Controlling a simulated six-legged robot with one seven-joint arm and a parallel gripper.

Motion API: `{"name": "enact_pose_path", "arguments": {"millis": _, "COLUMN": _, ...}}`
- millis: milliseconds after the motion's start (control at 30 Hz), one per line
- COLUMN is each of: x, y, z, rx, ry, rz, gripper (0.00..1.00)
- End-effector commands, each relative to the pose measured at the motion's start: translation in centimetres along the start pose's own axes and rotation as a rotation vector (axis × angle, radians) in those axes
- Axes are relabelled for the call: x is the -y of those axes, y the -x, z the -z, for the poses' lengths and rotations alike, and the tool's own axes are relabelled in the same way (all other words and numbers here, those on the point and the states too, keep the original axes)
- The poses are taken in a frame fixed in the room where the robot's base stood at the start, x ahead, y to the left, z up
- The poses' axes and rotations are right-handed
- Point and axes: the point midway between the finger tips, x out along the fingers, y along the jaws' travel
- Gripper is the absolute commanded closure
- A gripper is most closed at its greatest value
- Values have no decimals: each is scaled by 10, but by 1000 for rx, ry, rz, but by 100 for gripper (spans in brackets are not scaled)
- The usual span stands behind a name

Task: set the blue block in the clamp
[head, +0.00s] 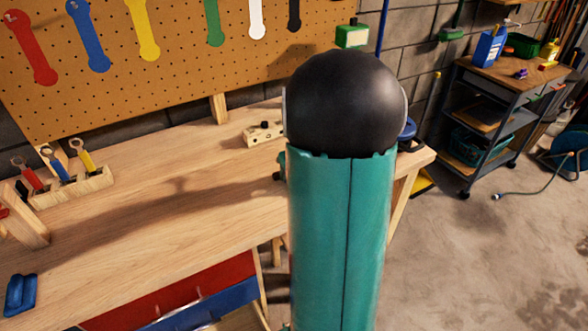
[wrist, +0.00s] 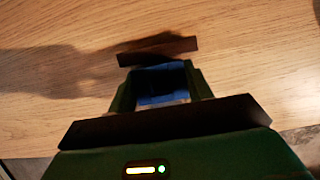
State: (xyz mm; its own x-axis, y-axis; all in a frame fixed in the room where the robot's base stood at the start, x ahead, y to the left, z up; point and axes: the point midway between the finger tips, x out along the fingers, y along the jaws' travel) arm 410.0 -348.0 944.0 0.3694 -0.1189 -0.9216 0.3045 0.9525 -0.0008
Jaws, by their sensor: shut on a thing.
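The wrist view looks past green and dark parts of my gripper (wrist: 165,72) onto the wooden bench top. A blue surface, which I take to be the blue block (wrist: 158,84), shows between the green side pieces, partly in shadow. My gripper is shut on it. The block's lower side and ends are hidden. In the head view my arm's teal link and black joint hide the gripper and block. A dark green part beside my arm at the bench edge may belong to the clamp (head: 281,166); most of it is hidden, so I cannot tell.
The bench (head: 160,205) is mostly clear. A small wooden piece with a black knob (head: 262,134) lies near its back edge. A tool rack (head: 75,190) and a blue thing (head: 21,294) are at left. A pegboard (head: 185,50) stands behind; a cart (head: 500,115) stands at right.

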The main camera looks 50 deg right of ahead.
Motion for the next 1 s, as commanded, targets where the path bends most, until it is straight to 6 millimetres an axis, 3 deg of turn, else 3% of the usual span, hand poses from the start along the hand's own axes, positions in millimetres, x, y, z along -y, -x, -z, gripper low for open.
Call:
{"name": "enact_pose_path", "arguments": {"millis": 100, "x": 0, "y": 0, "z": 0, "rx": 0, "ry": 0, "rz": 0, "gripper": 72}}
{"name": "enact_pose_path", "arguments": {"millis": 133, "x": 0, "y": 0, "z": 0, "rx": 0, "ry": 0, "rz": 0, "gripper": 44}}
{"name": "enact_pose_path", "arguments": {"millis": 233, "x": 0, "y": 0, "z": 0, "rx": 0, "ry": 0, "rz": 0, "gripper": 24}}
{"name": "enact_pose_path", "arguments": {"millis": 533, "x": 0, "y": 1, "z": 0, "rx": 0, "ry": 0, "rz": 0, "gripper": 24}}
{"name": "enact_pose_path", "arguments": {"millis": 667, "x": 0, "y": 11, "z": -1, "rx": 2, "ry": 2, "rz": 1, "gripper": 24}}
{"name": "enact_pose_path", "arguments": {"millis": 1000, "x": 0, "y": 79, "z": -1, "rx": 5, "ry": 2, "rz": 2, "gripper": 24}}
